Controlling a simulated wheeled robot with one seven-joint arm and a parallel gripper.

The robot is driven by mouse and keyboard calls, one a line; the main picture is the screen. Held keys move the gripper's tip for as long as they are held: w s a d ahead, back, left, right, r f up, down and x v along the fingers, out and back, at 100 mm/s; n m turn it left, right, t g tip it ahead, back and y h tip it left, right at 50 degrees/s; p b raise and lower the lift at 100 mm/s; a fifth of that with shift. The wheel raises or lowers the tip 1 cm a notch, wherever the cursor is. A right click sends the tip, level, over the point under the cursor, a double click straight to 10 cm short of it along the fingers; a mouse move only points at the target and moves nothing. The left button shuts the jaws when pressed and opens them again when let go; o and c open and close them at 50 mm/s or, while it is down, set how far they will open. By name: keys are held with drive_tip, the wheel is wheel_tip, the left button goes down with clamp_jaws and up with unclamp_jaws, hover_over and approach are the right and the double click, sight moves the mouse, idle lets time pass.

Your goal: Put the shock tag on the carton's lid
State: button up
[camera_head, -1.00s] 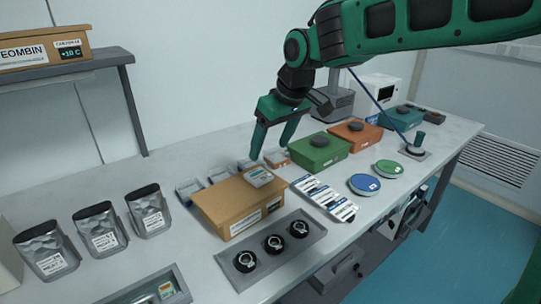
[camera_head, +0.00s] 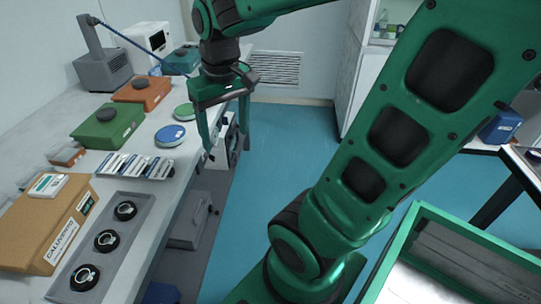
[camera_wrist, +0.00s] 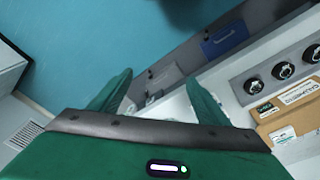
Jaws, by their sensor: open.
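The carton (camera_head: 30,225) is a brown box at the left end of the bench in the head view, and its side with labels also shows at the right of the wrist view (camera_wrist: 287,109). The shock tag (camera_head: 47,186), a small white and teal block, lies on the carton's lid near its far edge. My gripper (camera_head: 229,152) is open and empty, beyond the bench's front edge above the floor, well to the right of the carton. Its two green fingers (camera_wrist: 158,92) show apart in the wrist view.
A grey tray with several black round parts (camera_head: 139,209) lies beside the carton. Label strips, blue and green discs (camera_head: 170,135), a green box (camera_head: 107,127) and an orange box (camera_head: 141,92) stand farther along. A green-rimmed bin (camera_head: 415,215) is at right.

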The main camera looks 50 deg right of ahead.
drive_tip(key=s+d+f+m, duration=0.2)
drive_tip(key=s, duration=0.4)
drive_tip(key=s+d+f+m+g, duration=0.1)
drive_tip(key=s+d+f+m, duration=0.1)
drive_tip(key=s, duration=0.4)
drive_tip(key=shift+s+d+f+g+y, duration=0.2)
drive_tip(key=shift+s+d+g+y, duration=0.15)
drive_tip(key=shift+d, duration=0.2)
